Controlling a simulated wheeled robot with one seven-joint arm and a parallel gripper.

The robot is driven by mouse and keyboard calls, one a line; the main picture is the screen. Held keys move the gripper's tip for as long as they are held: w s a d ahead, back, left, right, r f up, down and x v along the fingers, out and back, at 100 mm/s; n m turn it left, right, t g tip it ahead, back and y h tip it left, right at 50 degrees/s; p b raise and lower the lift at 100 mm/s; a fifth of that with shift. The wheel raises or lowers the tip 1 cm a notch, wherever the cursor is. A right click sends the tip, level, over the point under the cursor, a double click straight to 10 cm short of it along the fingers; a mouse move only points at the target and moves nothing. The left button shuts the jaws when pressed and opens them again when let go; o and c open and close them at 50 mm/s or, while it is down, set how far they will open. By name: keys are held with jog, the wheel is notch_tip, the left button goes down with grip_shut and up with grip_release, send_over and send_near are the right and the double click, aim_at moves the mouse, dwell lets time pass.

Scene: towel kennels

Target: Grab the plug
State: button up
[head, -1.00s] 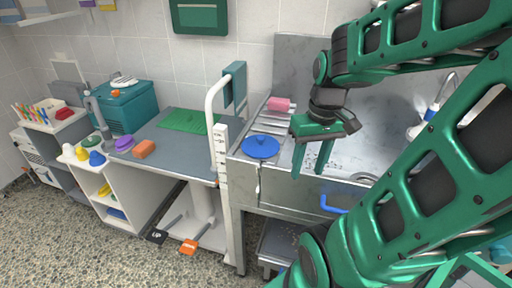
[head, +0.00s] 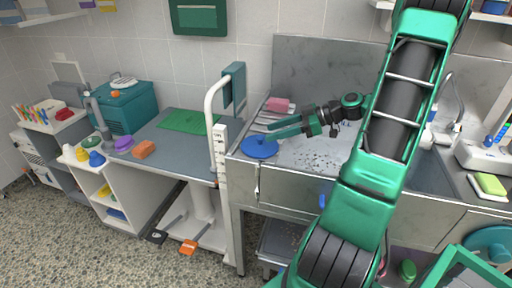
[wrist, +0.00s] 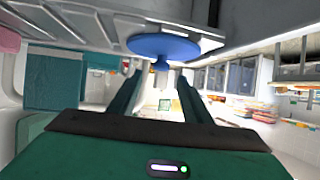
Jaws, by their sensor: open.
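The plug (head: 260,148) is a blue disc with a small knob, lying on the left metal ledge of the steel tub. In the wrist view the plug (wrist: 163,46) appears upside down at the top, its knob pointing between my fingers. My gripper (head: 272,133) lies nearly level, pointing left, with its green fingers at the plug. In the wrist view my gripper (wrist: 160,82) is open, with one finger on each side of the knob. I cannot tell whether a finger touches the plug.
A pink block (head: 278,104) and metal tools lie behind the plug on the ledge. A grey table (head: 170,150) with a green mat is further left. The tub basin is on the right.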

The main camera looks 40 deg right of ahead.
aim_at(249, 143)
jog(key=shift+s+d+f+t+y, duration=0.3)
jog(key=shift+d+f+t+y, duration=0.45)
jog(key=shift+y, duration=0.25)
jog(key=shift+w+a+r, duration=0.1)
jog(key=shift+a+r, duration=0.05)
jog(key=x, duration=0.5)
jog(key=shift+a, duration=0.1)
jog(key=shift+f+x, duration=0.2)
jog(key=shift+x, duration=1.2)
jog(key=shift+f+x, duration=0.2)
jog(key=shift+x, duration=1.15)
grip_shut()
